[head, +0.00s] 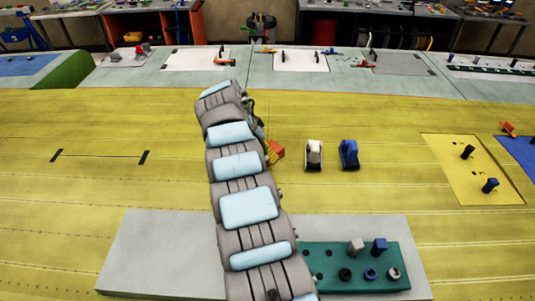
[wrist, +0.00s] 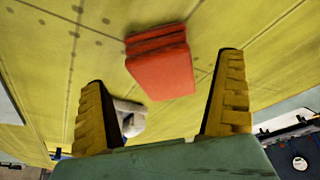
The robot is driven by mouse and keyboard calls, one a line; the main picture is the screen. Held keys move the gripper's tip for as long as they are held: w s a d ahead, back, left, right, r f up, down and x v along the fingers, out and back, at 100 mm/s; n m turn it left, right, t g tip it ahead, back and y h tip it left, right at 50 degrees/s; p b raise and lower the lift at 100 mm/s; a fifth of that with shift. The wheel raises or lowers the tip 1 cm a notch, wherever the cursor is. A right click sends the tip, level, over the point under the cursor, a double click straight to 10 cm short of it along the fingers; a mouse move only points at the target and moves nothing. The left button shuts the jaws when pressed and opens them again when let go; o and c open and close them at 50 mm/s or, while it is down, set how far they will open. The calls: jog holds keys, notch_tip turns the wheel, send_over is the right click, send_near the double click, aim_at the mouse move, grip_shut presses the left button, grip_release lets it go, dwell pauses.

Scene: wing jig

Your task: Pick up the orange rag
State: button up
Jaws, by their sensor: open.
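The orange rag (wrist: 160,65) looks like a folded, layered block in the wrist view, on the yellow surface. My gripper (wrist: 163,69) is open, with its two yellow ribbed fingers on either side of the rag in the picture. Nothing is held between them. The rag appears beyond the fingertips, and I cannot tell the exact gap. In the head view the rag (head: 276,151) shows as a small orange patch just right of my arm. My arm hides most of my gripper there.
A white object (head: 313,155) and a blue one (head: 348,154) stand right of the rag. The white object also shows by the left finger in the wrist view (wrist: 128,117). A green block (head: 335,257) with pegs lies nearer. The yellow surface left of my arm is mostly clear.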

jog(key=shift+x, duration=1.25)
jog(key=shift+w+d+f+b, duration=0.1)
jog(key=shift+w+f+b, duration=0.15)
jog(key=shift+f+b, duration=0.55)
jog(key=shift+d+f+b, duration=0.15)
jog(key=shift+d+b, duration=0.05)
jog(key=shift+b, duration=0.2)
jog(key=c, duration=1.3)
jog(key=shift+o, duration=0.2)
